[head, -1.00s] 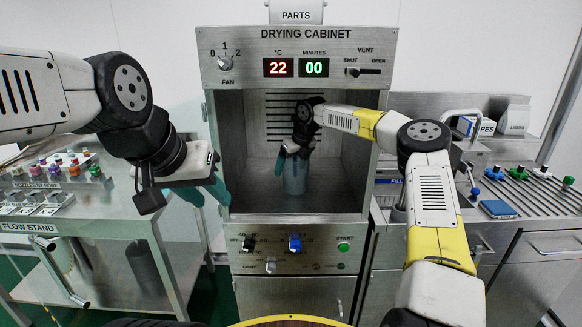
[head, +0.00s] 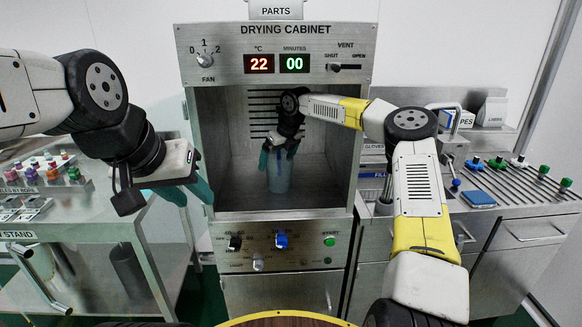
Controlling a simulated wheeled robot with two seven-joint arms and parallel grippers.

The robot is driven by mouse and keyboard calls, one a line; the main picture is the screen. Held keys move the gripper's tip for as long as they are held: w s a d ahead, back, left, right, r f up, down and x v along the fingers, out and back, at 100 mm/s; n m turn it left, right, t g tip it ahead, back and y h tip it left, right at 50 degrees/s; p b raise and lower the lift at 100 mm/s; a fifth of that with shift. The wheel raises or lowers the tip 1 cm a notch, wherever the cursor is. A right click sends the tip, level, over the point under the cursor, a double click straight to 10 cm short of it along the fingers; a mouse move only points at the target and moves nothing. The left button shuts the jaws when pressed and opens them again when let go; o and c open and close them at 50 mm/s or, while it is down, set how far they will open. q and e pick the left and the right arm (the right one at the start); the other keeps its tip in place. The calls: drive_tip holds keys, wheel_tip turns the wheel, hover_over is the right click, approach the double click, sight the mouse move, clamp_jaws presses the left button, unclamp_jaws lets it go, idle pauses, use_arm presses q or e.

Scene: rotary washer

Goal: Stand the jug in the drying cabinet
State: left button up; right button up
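The drying cabinet (head: 274,78) stands open ahead of me, its display reading 22 °C and 00 minutes. A translucent bluish jug (head: 279,175) is upright inside it, near the cabinet floor; I cannot tell if its base touches. My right gripper (head: 278,155) reaches into the cabinet from the right, with its teal fingers at the jug's top, one on each side. Whether they press on the jug is too small to tell. My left gripper (head: 190,192) is outside, by the cabinet's left edge, with its teal fingers apart and nothing between them.
The flow stand (head: 70,228) with coloured nozzles (head: 50,170) is at the left. A ribbed metal counter (head: 520,190) with coloured knobs, a blue block (head: 478,198) and boxes is at the right. The cabinet's knobs (head: 281,240) sit below its opening. Its side walls are close to my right arm.

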drive_tip(key=s+d, duration=0.8)
drive_tip(key=s, duration=0.1)
drive_tip(key=s+d+r+n+t, duration=0.1)
drive_tip(key=s+r+n, duration=0.4)
drive_tip(key=s+n, duration=0.4)
drive_tip(key=s+d+r+n+t, duration=0.1)
drive_tip(key=s+d+r+n, duration=0.1)
drive_tip(key=s+r+n, duration=0.4)
drive_tip(key=s+d+r+n, duration=0.2)
drive_tip(key=s+r+n, duration=0.4)
drive_tip(key=s+n, duration=0.8)
drive_tip(key=shift+s+d+t+h, duration=0.2)
drive_tip(key=shift+s+t+h, duration=0.2)
drive_tip(key=shift+s, duration=3.25)
